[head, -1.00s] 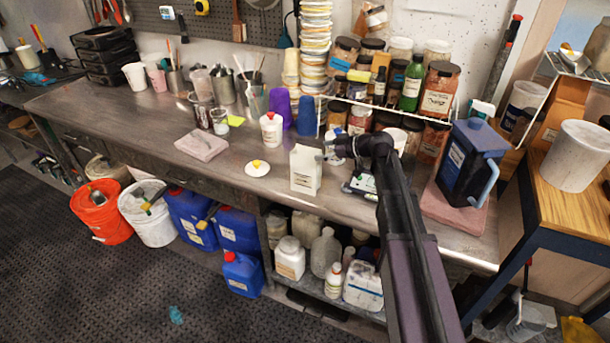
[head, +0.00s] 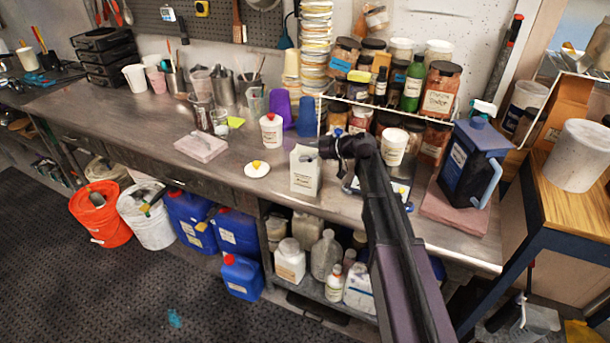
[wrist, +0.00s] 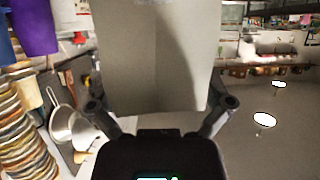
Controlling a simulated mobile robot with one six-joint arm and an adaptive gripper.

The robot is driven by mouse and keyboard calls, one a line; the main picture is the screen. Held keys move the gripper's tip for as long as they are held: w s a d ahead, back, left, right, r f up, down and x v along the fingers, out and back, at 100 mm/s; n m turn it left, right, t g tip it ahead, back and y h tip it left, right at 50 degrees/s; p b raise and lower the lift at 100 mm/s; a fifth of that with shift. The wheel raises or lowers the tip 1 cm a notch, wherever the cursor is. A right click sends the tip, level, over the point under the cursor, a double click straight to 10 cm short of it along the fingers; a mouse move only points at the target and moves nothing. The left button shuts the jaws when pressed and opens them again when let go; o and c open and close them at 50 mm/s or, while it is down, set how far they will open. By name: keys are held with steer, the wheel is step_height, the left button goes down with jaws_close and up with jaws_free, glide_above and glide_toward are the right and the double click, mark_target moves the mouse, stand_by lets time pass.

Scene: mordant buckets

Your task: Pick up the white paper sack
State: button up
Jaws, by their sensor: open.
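The white paper sack (head: 305,172) stands upright on the metal bench in the head view, with a small printed label on its front. In the wrist view the sack (wrist: 152,60) fills the upper middle as a pale, plain surface. My gripper (head: 318,150) is at the sack's upper right side in the head view. In the wrist view my gripper (wrist: 160,104) is open, with one finger near each side edge of the sack. I cannot tell whether the fingers touch it.
A white bottle with a red cap (head: 271,130) and a white lid with a yellow knob (head: 257,169) are left of the sack. A purple cup (head: 281,104) and a blue cup (head: 308,117) stand behind. A dark blue jug (head: 470,160) stands right.

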stand_by(0.6)
steer(key=c, duration=1.1)
steer(key=shift+o, duration=0.2)
steer(key=shift+r, duration=0.1)
steer(key=s+d+r+p, duration=0.2)
steer(key=s+d, duration=0.2)
steer(key=s, duration=0.2)
steer(key=s+d+r+p, duration=0.2)
steer(key=s+d+p, duration=0.1)
steer(key=s, duration=0.4)
steer(key=shift+v, duration=0.85)
steer(key=shift+r, duration=0.1)
